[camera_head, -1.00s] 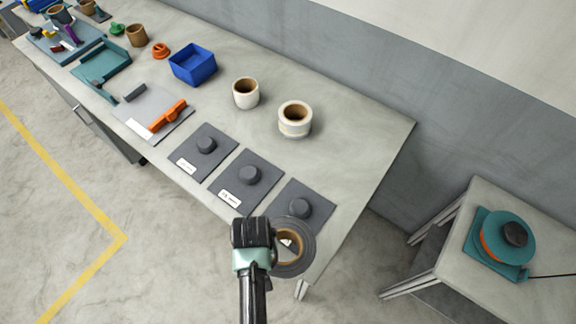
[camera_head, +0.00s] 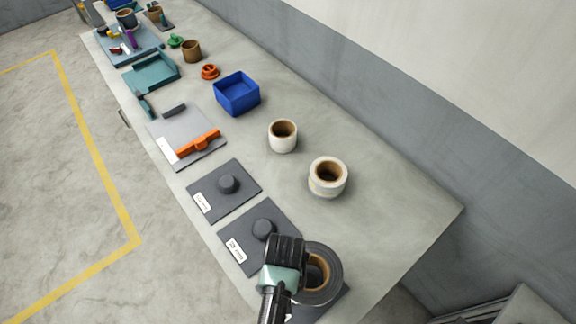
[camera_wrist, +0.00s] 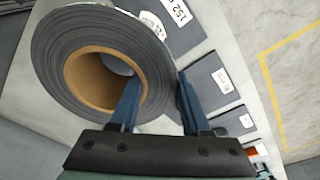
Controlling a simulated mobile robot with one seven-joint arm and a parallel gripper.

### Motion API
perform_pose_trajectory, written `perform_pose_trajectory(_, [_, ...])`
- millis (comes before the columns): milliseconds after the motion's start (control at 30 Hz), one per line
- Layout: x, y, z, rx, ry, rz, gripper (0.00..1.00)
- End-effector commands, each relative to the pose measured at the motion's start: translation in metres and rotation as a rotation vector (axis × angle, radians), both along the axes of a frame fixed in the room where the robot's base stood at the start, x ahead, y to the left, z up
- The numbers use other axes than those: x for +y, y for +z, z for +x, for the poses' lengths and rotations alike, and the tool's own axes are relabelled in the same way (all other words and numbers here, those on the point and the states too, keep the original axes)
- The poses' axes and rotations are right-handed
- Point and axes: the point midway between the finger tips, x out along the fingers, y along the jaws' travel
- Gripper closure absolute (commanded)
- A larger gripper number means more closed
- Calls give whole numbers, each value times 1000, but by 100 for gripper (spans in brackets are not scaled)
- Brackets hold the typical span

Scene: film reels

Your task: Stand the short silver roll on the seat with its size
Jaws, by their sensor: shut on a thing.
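The grey-silver roll (camera_head: 335,266) with a brown core is in my gripper (camera_head: 285,258). In the wrist view the roll (camera_wrist: 55,60) fills the upper left. My gripper (camera_wrist: 158,78) has one finger inside the core and the other outside the wall. Three dark square seats with pegs lie in a row: a far one (camera_head: 211,205), a middle one (camera_head: 283,232), and a near one (camera_head: 341,301) mostly hidden under the roll and gripper. The roll is over the near seat; I cannot tell its height above it. A label by the roll in the wrist view reads 152.
Two white rolls, a smaller (camera_head: 284,143) and a wider (camera_head: 328,188), stand behind the seats. A blue bin (camera_head: 238,100), a grey board (camera_head: 165,135) with an orange bar, and a teal tray (camera_head: 150,82) lie farther along the bench. The bench's right end is clear.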

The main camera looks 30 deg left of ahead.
Motion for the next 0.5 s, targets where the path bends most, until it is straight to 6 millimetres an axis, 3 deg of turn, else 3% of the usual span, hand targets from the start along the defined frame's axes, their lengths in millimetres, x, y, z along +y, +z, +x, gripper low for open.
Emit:
perform_pose_trajectory(300, [0, -33, 2, -6, 0, 1, 100])
perform_pose_trajectory(500, [0, -42, 2, -6, 1, 1, 100])
